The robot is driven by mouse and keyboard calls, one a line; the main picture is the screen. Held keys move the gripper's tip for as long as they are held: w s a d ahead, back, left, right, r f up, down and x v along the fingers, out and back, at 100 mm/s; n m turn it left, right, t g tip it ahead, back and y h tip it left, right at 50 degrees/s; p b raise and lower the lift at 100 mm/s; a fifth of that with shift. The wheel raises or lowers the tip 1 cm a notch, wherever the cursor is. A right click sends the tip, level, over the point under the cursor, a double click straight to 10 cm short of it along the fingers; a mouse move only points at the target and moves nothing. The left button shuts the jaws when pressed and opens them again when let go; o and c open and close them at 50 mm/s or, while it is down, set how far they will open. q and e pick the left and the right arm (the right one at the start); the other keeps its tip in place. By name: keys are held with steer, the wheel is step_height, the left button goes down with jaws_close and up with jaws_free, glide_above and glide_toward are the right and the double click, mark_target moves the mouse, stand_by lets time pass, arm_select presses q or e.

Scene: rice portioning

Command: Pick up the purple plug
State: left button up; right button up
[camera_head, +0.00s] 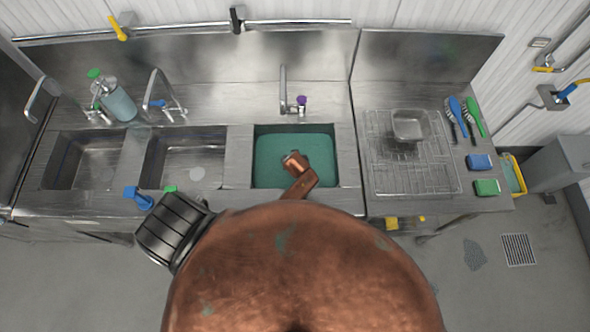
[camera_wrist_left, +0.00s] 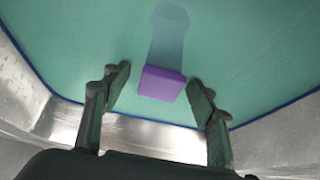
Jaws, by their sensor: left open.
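The purple plug (camera_wrist_left: 162,83) shows in the left wrist view as a small purple block against the teal sink interior. A darker teal shape lies just beyond it. My left gripper (camera_wrist_left: 158,84) is open, with one finger on each side of the plug in the picture and a gap to each. I cannot tell how far the plug is below the fingertips. In the head view, a copper-coloured link reaches over the teal-filled right sink (camera_head: 263,181); the plug and the fingers cannot be made out there. My right gripper is not in view.
A faucet with a purple knob (camera_head: 302,99) stands behind the teal sink. A small blue object (camera_head: 138,197) sits at the front edge. A wire rack (camera_head: 420,175) holds a metal container (camera_head: 408,125); brushes (camera_head: 458,118) lie right.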

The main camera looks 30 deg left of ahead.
arm_select(q)
steer(key=shift+c, duration=0.5)
jaws_close()
